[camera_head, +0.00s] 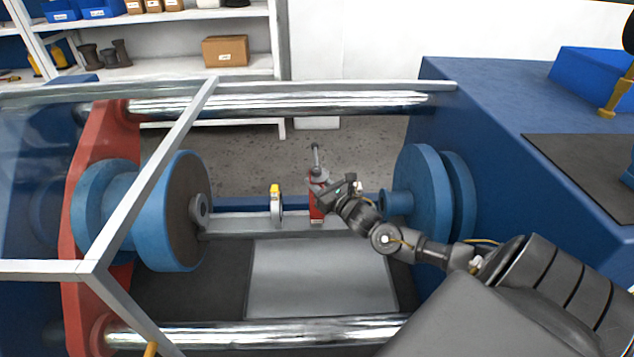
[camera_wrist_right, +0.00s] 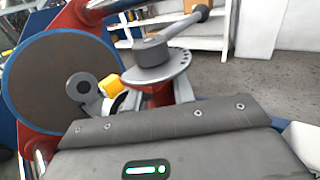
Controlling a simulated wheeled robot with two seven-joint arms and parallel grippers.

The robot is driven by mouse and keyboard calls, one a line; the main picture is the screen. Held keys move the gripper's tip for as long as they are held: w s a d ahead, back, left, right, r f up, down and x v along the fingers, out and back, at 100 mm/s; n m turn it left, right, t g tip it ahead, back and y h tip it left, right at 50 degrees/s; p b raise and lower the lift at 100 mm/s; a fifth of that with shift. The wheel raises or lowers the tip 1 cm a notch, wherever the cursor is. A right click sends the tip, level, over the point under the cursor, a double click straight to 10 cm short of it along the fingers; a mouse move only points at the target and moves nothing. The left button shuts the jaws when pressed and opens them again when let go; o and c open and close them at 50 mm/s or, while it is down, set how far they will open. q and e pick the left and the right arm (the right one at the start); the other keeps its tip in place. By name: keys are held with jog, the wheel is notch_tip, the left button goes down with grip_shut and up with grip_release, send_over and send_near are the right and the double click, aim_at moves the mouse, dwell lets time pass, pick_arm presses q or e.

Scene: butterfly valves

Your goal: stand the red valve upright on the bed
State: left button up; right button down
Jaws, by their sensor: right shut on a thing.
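The red valve (camera_head: 317,207) is upright at the grey bed rail (camera_head: 240,224), between the two blue round plates. Its grey lever and notched disc stand above the red body. The valve also shows in the right wrist view, mostly by its notched disc (camera_wrist_right: 160,70) and lever (camera_wrist_right: 178,36). My right gripper (camera_head: 322,184) reaches in from the right and is shut on the valve below the disc. The fingers are largely hidden. The valve's foot is at the rail; I cannot tell whether it touches. My left gripper is not in view.
A grey ring-shaped valve with a yellow top (camera_head: 275,203) stands on the rail just left of the red valve. A blue plate (camera_head: 172,210) with a dark face is at left, another (camera_head: 422,193) at right.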

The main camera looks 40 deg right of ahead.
jog(key=shift+f+b, duration=0.6)
jog(key=shift+f, duration=0.25)
dwell(2.6)
jog(key=c, duration=1.6)
grip_release()
jog(key=shift+c, duration=0.2)
jog(key=shift+f, duration=0.15)
jog(key=shift+o, duration=0.5)
jog(key=shift+s, duration=0.15)
jog(key=o, duration=0.6)
